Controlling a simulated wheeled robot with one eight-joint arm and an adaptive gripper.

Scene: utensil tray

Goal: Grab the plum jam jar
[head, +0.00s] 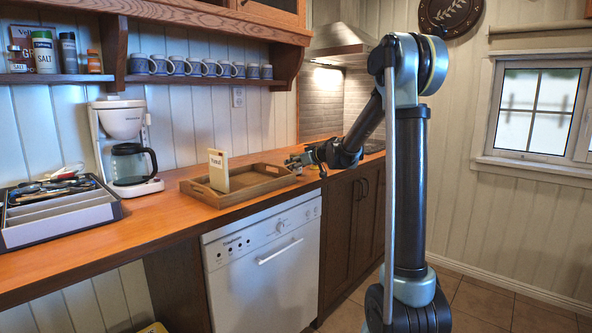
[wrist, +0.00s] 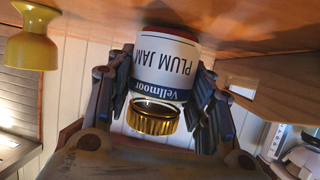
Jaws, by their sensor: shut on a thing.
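The plum jam jar (wrist: 165,68) has a white and dark label reading "Vellmoor PLUM JAM" and a gold lid. It appears upside down in the wrist view, with its base at the wooden surface along the top; I cannot tell whether it touches. My gripper (wrist: 163,78) is shut on the jar, with a finger on each side of it. In the head view my gripper (head: 298,160) is low over the counter, just right of the wooden tray. I cannot make the jar out clearly there.
The wooden tray (head: 252,190) holds an upright cream box (head: 218,171). A coffee maker (head: 128,145) and a utensil organizer (head: 60,222) stand left on the counter (head: 160,213). A yellow cup-like object (wrist: 33,38) stands near the jar in the wrist view.

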